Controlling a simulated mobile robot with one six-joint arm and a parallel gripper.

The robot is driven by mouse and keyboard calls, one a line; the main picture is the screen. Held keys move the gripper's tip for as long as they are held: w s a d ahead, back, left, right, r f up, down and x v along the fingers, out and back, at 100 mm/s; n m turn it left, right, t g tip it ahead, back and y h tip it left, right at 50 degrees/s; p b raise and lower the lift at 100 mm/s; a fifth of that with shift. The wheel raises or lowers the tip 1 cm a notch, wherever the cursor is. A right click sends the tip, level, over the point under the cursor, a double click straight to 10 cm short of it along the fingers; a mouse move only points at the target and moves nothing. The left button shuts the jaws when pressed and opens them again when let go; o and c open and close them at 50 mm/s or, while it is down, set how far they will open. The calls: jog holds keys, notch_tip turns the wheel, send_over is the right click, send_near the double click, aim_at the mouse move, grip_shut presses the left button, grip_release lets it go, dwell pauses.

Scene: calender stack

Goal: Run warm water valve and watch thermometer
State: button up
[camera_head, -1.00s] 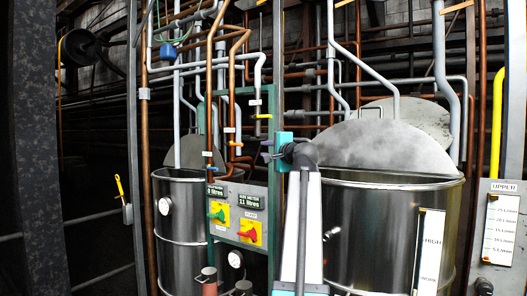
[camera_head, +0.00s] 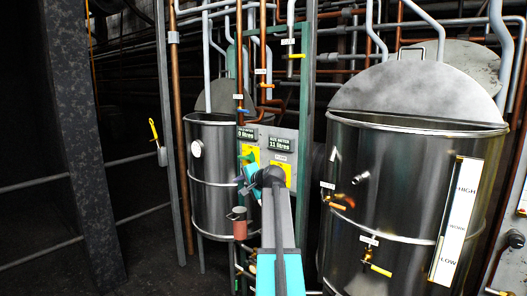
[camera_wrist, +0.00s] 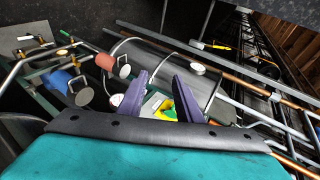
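My gripper (camera_head: 246,180) is in front of the control panel (camera_head: 287,128), its purple fingers (camera_wrist: 163,86) apart and empty in the wrist view. Between and beyond them is a yellow plate with a green handle (camera_wrist: 168,105). In the head view my arm partly hides the yellow valve plates (camera_head: 250,154). A round white dial (camera_head: 196,149), perhaps a thermometer, sits on the smaller steel tank (camera_head: 212,172); its reading is too small to tell. I cannot tell which valve is for warm water.
A large steel tank (camera_head: 395,200) with a HIGH/LOW gauge (camera_head: 455,225) stands at the right, small taps on its front. A dark pillar (camera_head: 75,120) and rails stand left. Floor shows at lower left.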

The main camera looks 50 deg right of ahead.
jog(key=w+a+f+n+g+y+b, duration=0.1)
jog(key=a+f+n+g+y, duration=0.1)
jog(key=a+f, duration=0.85)
jog(key=w+a+f+n+g+y, duration=0.15)
jog(key=a+f, duration=0.55)
jog(key=f, duration=0.7)
jog(key=w+a+f+n+g+y+b, duration=0.1)
jog(key=a+f+n+g, duration=0.15)
jog(key=a+f, duration=0.85)
jog(key=s+a+f+n+g+y, duration=0.1)
jog(key=s+a+f, duration=0.1)
jog(key=a+f, duration=0.35)
jog(key=s+a+f+n+g, duration=0.1)
jog(key=s+a+f+n, duration=0.15)
jog(key=f, duration=0.65)
jog(key=s+a+f+n+g+b, duration=0.2)
jog(key=s+a+f+n+g, duration=0.3)
jog(key=s+a+f, duration=1.15)
jog(key=s+a+f+n+g+h+b, duration=0.1)
jog(key=s+a+f+n+g, duration=0.1)
jog(key=s, duration=0.8)
jog(key=s+a+f+n+g+b, duration=0.1)
jog(key=s+a+f+n+g, duration=0.2)
jog(key=s, duration=0.8)
notch_tip(320, 180, down, 3)
jog(key=shift+s+a+r+h, duration=0.15)
jog(key=shift+a+h, duration=0.2)
jog(key=shift+a, duration=0.8)
jog(key=shift+a, duration=0.1)
